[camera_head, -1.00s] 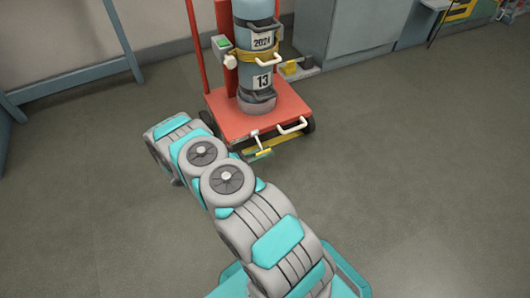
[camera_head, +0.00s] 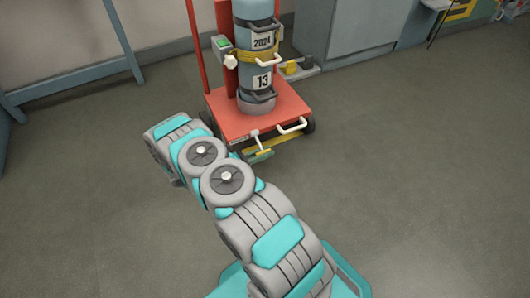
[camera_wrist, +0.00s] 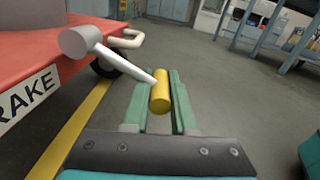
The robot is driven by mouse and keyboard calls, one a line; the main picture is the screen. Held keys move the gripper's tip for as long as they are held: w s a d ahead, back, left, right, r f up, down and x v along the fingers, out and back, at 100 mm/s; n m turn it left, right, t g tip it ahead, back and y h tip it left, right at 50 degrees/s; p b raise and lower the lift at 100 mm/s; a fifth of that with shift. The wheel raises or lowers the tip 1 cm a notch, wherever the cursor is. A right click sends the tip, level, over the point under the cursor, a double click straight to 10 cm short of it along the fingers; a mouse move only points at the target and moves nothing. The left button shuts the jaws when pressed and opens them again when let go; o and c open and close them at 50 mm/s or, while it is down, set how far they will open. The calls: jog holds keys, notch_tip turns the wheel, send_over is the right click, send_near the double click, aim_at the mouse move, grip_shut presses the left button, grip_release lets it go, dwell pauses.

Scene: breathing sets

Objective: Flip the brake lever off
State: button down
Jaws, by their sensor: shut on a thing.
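The brake lever is a pale rod (camera_wrist: 118,61) running from a round grey pivot (camera_wrist: 76,42) on the red cart to a yellow cylindrical grip (camera_wrist: 160,95). In the wrist view my gripper (camera_wrist: 161,88) has its two green fingers on either side of the yellow grip and is shut on it. In the head view the lever (camera_head: 256,139) is at the cart's front edge. The fingertips (camera_head: 262,156) show just below it, while my arm hides much of the gripper. A white label (camera_wrist: 28,98) ending in "RAKE" is on the cart's side.
The red cart (camera_head: 240,122) carries a strapped blue-grey cylinder (camera_head: 253,70) marked 13. A white handle (camera_head: 292,126) sticks out right of the lever. A yellow line (camera_wrist: 66,130) shows on the floor beside the cart. The grey floor (camera_head: 420,170) to the right is clear.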

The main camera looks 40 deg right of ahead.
aim_at(265, 151)
jog(key=shift+s+r, duration=0.1)
jog(key=shift+r, duration=0.05)
jog(key=r+n, duration=0.1)
jog(key=n, duration=0.1)
jog(key=shift+s+r+n, duration=0.25)
jog(key=shift+r+n, duration=0.9)
jog(key=shift+n, duration=0.15)
notch_tip(265, 151, up, 3)
jog(key=n, duration=0.2)
jog(key=n+p, duration=0.1)
jog(key=shift+w+f+n, duration=0.15)
jog(key=shift+n, duration=0.25)
jog(key=shift+w+r, duration=0.25)
jog(key=shift+r, duration=0.3)
jog(key=c, duration=0.7)
grip_release()
jog(key=shift+c, duration=0.2)
